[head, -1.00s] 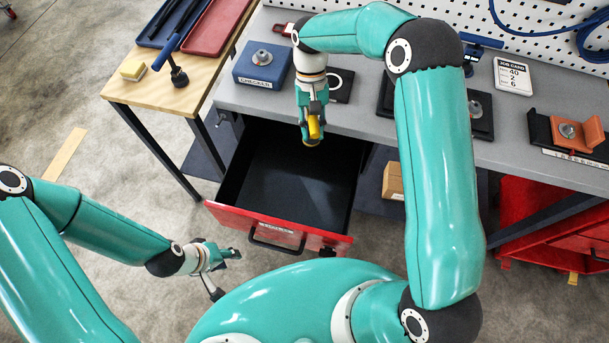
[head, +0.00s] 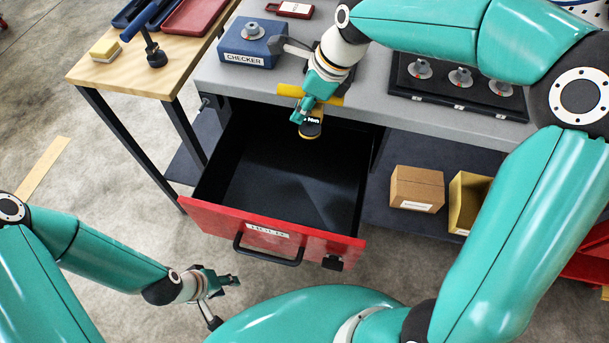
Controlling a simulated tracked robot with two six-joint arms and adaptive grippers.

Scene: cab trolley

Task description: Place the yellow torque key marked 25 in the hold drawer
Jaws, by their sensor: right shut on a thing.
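The red-fronted drawer labelled HOLD (head: 215,212) is pulled open below the grey bench, and its dark inside looks empty. My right gripper (head: 305,113) is shut on a yellow torque key (head: 312,131). It holds the key above the back part of the open drawer, near the bench's front edge. The gripper hides part of the key, and I cannot read its number. My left gripper (head: 228,281) is low at the left, in front of the drawer and clear of it. Its fingers are too small to judge.
A blue CHECKER block (head: 250,61) stands on the bench behind the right gripper. A black tray (head: 445,97) with several round metal pieces lies to the right. A cardboard box (head: 417,187) and a yellow bin (head: 466,196) sit on the lower shelf, right of the drawer.

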